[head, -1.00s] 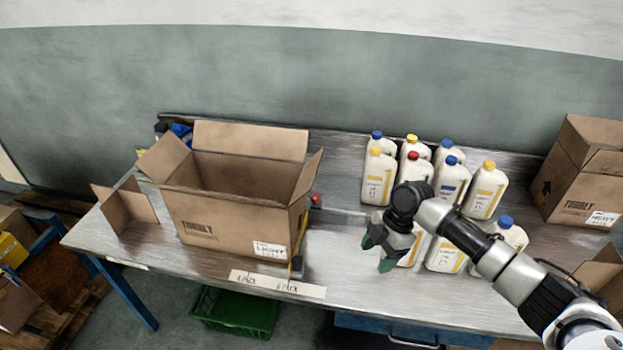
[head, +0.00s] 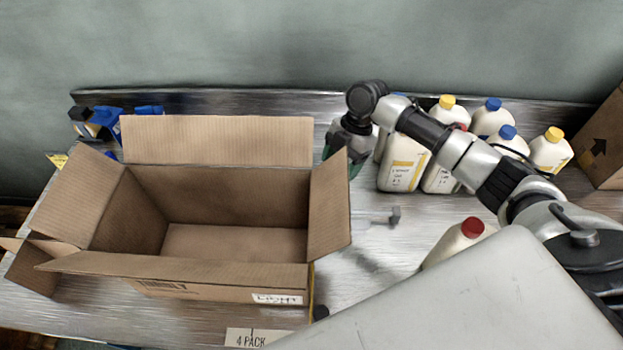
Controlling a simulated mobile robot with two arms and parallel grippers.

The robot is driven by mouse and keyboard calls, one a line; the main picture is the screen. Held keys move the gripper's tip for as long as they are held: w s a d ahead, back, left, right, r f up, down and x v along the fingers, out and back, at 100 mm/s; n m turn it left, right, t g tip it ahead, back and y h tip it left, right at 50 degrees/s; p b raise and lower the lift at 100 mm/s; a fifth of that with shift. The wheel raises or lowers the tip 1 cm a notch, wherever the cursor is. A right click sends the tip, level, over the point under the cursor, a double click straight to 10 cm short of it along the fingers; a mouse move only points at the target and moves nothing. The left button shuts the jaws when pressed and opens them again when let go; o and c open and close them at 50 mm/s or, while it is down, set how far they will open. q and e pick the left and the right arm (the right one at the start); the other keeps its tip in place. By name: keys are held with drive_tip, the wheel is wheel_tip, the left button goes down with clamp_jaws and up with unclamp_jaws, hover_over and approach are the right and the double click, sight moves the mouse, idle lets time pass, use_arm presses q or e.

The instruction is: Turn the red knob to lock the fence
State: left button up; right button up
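I cannot make out the red knob in the head view now. My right gripper (head: 342,158), with green fingertips, points down beside the right flap of the open cardboard box (head: 220,284). The flap and the gripper body hide part of its fingers, so I cannot tell whether it is open or shut. A thin yellow strip (head: 312,283), perhaps part of the fence, shows along the box's right side. A grey metal bar with a dark end (head: 394,215) lies just right of the flap. My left gripper is not in view.
Several white bottles with coloured caps (head: 404,165) stand behind and beside my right arm. A red-capped bottle (head: 462,240) stands nearer. Blue items (head: 108,120) sit behind the box at left. Another cardboard box (head: 603,140) is at the right edge.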

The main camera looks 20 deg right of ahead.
drive_tip(key=p+x, duration=0.1)
drive_tip(key=x, duration=0.4)
drive_tip(key=p+x, duration=0.1)
drive_tip(key=x, duration=0.4)
drive_tip(key=shift+w+f, duration=0.15)
drive_tip(key=shift+w, duration=0.1)
drive_tip(key=shift+s+a+f, duration=0.15)
drive_tip(key=shift+f, duration=0.2)
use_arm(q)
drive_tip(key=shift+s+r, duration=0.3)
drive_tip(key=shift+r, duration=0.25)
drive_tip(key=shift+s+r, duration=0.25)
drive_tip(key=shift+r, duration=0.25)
use_arm(e)
drive_tip(key=c, duration=0.9)
use_arm(q)
drive_tip(key=shift+p, duration=0.3)
